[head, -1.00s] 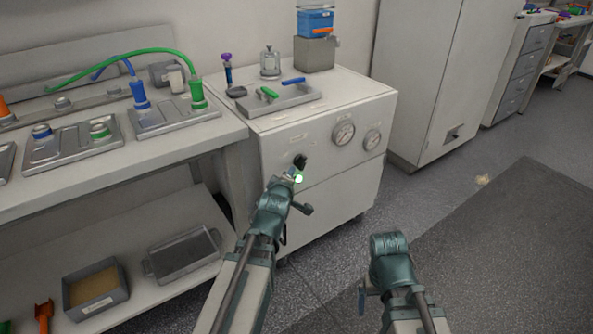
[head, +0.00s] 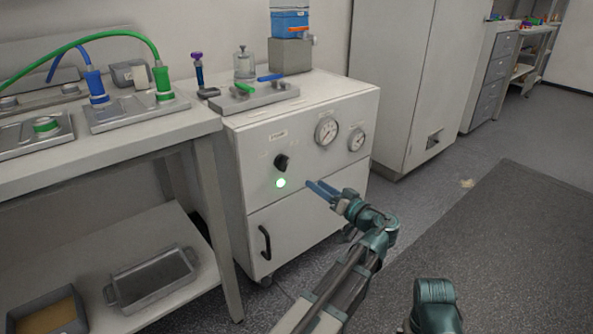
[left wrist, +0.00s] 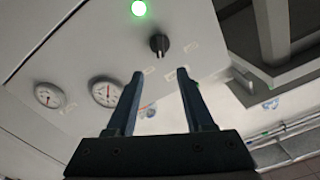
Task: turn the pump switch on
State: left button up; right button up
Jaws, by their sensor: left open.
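The pump switch (head: 282,162) is a black rotary knob on the front of the white cabinet (head: 310,225). A green lamp (head: 280,183) glows just below it. My left gripper (head: 322,191) is open and empty, to the right of and lower than the knob in the head view, apart from it. In the left wrist view the knob (left wrist: 159,44) shows beyond the spread fingers (left wrist: 161,95), with the lit lamp (left wrist: 138,8) beside it. My right gripper is not seen; only part of that arm shows at the bottom.
Two gauges (head: 326,131) (head: 357,139) sit right of the knob. A black door handle (head: 265,242) is below. A tray with green and blue valve levers (head: 255,96) lies on the cabinet top. A workbench (head: 120,143) stands at left; a tall cabinet (head: 405,80) stands at right.

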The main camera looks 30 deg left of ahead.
aim_at(287, 164)
pick_arm(q)
jog(key=x, duration=1.4)
jog(key=shift+d, duration=0.1)
grip_shut()
